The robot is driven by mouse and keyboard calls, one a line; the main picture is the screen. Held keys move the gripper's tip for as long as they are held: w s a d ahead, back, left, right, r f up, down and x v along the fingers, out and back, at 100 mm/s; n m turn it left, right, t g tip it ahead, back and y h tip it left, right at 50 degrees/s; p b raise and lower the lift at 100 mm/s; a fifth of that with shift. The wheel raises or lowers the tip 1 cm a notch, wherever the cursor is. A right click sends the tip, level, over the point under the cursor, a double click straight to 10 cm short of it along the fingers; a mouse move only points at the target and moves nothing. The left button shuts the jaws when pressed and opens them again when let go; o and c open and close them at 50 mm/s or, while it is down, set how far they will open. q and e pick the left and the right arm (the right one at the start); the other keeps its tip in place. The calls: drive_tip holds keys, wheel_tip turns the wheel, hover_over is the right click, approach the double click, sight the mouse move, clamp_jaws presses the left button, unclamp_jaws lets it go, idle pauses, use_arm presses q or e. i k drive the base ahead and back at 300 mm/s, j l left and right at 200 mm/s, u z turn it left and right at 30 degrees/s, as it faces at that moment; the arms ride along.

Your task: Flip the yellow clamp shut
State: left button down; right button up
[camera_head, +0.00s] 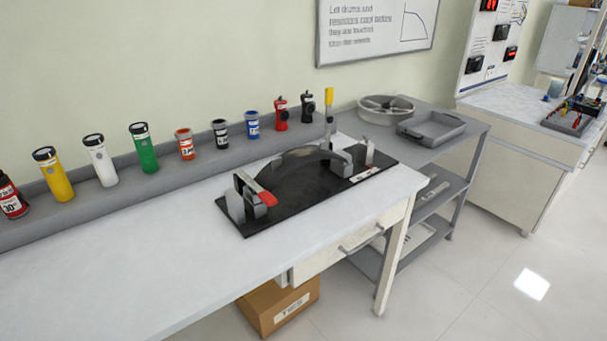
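The yellow clamp (328,99) has a yellow-tipped handle that stands upright, at the back right of the black base plate (300,204). Its lower parts are small and partly merged with the fixture blocks behind the curved grey part (312,154). A second clamp with a red handle (267,198) is at the left end of the plate, its handle lying low. Neither of my grippers is in view.
A grey ledge (170,180) along the wall holds several coloured cylinders, including a green one (143,148). To the right are a round fan-like part (386,109) and a grey tray (430,128). The white bench top (150,270) is clear at front left.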

sight(329, 92)
drive_tip(key=i+l+u, duration=0.15)
drive_tip(key=i+u, duration=0.2)
drive_tip(key=u, duration=0.15)
drive_tip(key=i+l+u, duration=0.25)
drive_tip(key=u, duration=0.2)
